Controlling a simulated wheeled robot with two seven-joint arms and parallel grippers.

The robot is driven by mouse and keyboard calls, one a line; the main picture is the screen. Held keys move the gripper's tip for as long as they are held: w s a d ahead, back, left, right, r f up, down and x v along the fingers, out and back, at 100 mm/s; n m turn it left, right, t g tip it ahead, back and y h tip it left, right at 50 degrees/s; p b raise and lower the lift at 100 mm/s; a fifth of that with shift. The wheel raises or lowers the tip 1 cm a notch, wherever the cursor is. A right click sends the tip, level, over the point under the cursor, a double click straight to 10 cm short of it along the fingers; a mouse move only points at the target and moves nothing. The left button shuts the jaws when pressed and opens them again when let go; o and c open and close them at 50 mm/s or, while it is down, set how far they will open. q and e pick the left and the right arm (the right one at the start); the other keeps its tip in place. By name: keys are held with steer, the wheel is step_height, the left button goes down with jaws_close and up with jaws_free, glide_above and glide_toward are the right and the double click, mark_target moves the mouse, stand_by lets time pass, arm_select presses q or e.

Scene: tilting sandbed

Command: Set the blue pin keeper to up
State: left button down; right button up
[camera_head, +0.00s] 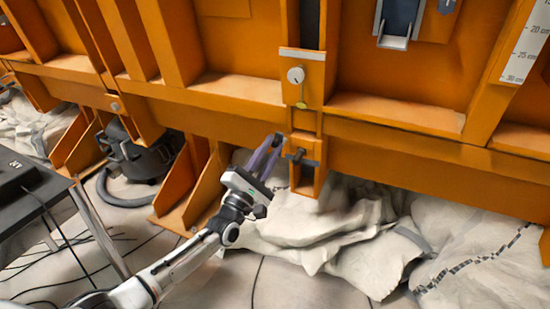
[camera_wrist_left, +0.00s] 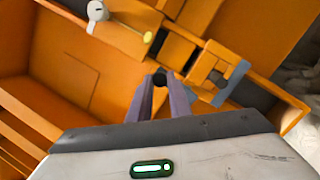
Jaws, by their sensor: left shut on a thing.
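The blue pin keeper looks to be the small blue-grey bar (camera_head: 297,156) on an orange bracket below the main beam in the head view. It also shows in the wrist view (camera_wrist_left: 234,80), right of my fingers and slanting. My left gripper (camera_head: 274,142) reaches up from the lower left, its purple fingers just left of the bar. In the wrist view the fingertips (camera_wrist_left: 160,78) are close together on a small dark thing that I cannot make out clearly. I cannot tell whether a finger touches the blue-grey bar. My right gripper is not in view.
A round white knob (camera_head: 296,75) with a yellow-tipped lever (camera_head: 302,104) sits above the bracket. Orange ribs and beams surround it. Crumpled pale sheeting (camera_head: 310,230) lies below. A black table (camera_head: 30,190) and a dark vacuum-like machine (camera_head: 140,155) stand at left.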

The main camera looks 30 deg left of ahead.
arm_select(q)
steer(key=n, duration=0.1)
steer(key=a+n+y+b, duration=0.1)
steer(key=n, duration=0.1)
steer(key=shift+s+f+b, duration=0.1)
steer(key=shift+f+b, duration=0.05)
steer(key=shift+b, duration=0.15)
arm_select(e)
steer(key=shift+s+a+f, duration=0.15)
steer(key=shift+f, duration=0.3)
arm_select(q)
steer(key=shift+a+n, duration=0.1)
steer(key=shift+n, duration=0.2)
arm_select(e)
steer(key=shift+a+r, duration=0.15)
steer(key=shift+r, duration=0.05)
arm_select(q)
steer(key=c, duration=1.7)
jaws_free()
steer(key=shift+o, duration=0.2)
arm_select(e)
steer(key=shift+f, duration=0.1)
